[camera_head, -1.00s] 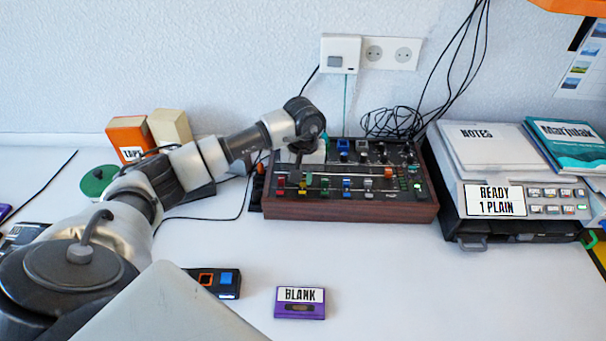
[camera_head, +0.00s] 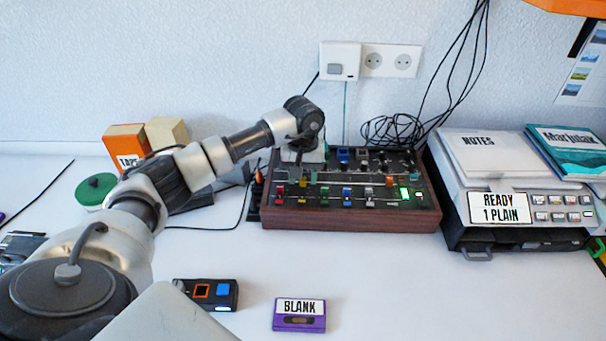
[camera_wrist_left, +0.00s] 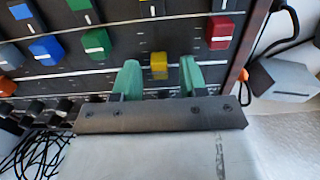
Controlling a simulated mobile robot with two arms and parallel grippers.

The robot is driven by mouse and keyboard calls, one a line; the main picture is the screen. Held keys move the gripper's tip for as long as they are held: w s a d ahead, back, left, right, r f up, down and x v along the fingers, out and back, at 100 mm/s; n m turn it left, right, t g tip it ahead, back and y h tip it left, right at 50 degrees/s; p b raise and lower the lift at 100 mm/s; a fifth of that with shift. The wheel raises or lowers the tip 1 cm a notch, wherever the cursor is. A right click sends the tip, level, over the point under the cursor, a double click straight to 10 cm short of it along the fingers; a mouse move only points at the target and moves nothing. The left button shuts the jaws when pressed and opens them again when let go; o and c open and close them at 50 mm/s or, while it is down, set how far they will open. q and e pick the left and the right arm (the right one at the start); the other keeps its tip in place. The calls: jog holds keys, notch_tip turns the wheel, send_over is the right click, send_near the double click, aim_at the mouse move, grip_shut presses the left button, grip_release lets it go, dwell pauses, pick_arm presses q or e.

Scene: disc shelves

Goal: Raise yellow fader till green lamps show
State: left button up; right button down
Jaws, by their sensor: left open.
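The mixer (camera_head: 345,224) is a wood-sided desk with a dark panel and coloured faders. The yellow fader (camera_wrist_left: 159,65) shows in the left wrist view, set nearer the mixer's back than the red fader (camera_wrist_left: 220,30) and green fader (camera_wrist_left: 97,43). My left gripper (camera_wrist_left: 160,78) is open, with one green finger on each side of the yellow fader and a gap visible on both sides. In the head view, the left gripper (camera_head: 303,157) is over the mixer's back left part and its fingertips are hidden. Green lamps (camera_head: 405,193) glow at the panel's right. My right gripper is out of view.
A grey machine (camera_head: 465,206) labelled "READY 1 PLAIN" stands right of the mixer. Black cables (camera_head: 395,128) lie behind it. A purple cassette (camera_head: 299,318) and a black device (camera_head: 207,293) lie in front. The front right table is clear.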

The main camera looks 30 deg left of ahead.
aim_at(303, 177)
pick_arm(q)
jog(key=shift+r, duration=0.15)
notch_tip(303, 177, up, 11)
jog(key=shift+f, duration=0.2)
dwell(0.5)
